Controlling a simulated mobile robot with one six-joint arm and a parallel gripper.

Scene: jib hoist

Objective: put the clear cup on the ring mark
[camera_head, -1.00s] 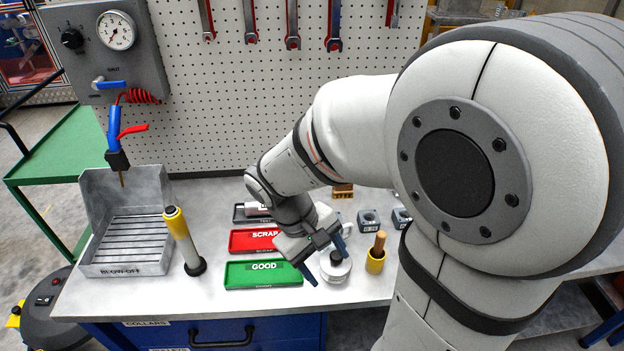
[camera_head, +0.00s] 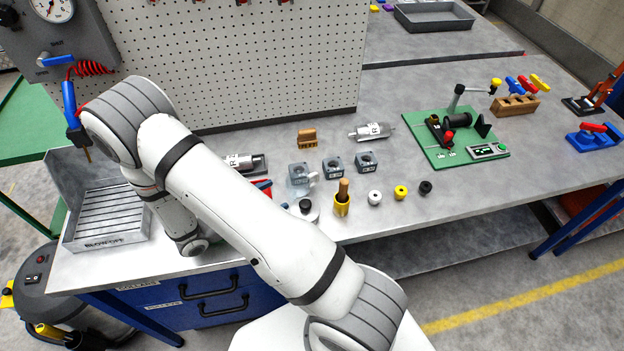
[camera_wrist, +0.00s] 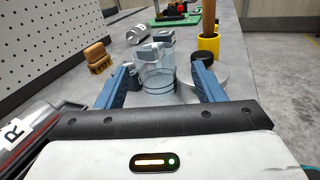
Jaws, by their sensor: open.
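In the wrist view the clear cup (camera_wrist: 156,75) shows ahead, in the gap between the fingers. My gripper (camera_wrist: 162,66) is open, with a blue finger on each side of that view and nothing clearly between them. I cannot make out the ring mark in either current view.
A silver round piece with a black knob (camera_head: 306,208) stands close in front of the cup. A yellow holder with a wooden handle (camera_head: 342,198) is to its right. Grey blocks (camera_head: 333,167) and a wooden brush (camera_head: 307,138) lie behind. Bench right of the small collars (camera_head: 400,192) is clear.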

